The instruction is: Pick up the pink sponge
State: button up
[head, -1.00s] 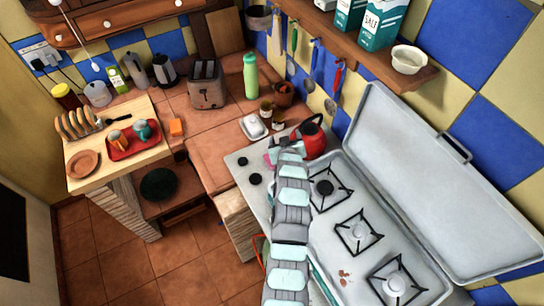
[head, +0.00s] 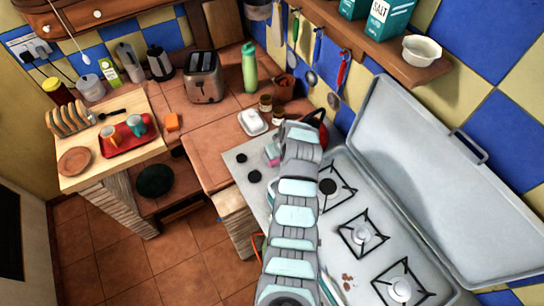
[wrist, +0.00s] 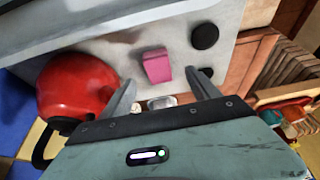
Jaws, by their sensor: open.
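The pink sponge (wrist: 157,66) lies on the grey stove top, beyond my fingertips and roughly between them in the wrist view. In the head view the sponge (head: 272,156) shows just left of the end of my arm, which partly hides it. My gripper (wrist: 162,82) is open with nothing between its fingers. The fingertips look apart from the sponge; the exact height above it is hard to tell. In the head view my arm hides the fingers.
A red kettle (wrist: 76,86) stands close beside my left finger in the wrist view. Black knobs (wrist: 205,36) sit right of the sponge. A white butter dish (head: 252,121) and small jars (head: 266,103) stand behind it. The raised stove lid (head: 420,180) is at the right.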

jog(key=shift+w+p+x, duration=0.1)
jog(key=shift+p+x, duration=0.1)
jog(key=shift+x, duration=0.85)
jog(key=shift+w+p+x, duration=0.15)
jog(key=shift+x, duration=0.85)
jog(key=shift+b+x, duration=0.95)
jog(key=shift+x, duration=0.1)
jog(key=shift+d, duration=0.15)
jog(key=c, duration=1.4)
jog(key=shift+r, duration=0.15)
jog(key=shift+r+p, duration=0.85)
jog(key=shift+r, duration=0.45)
notch_tip(320, 180, up, 17)
jog(key=b, duration=0.2)
jog(key=shift+r+b, duration=0.1)
jog(key=shift+b, duration=0.2)
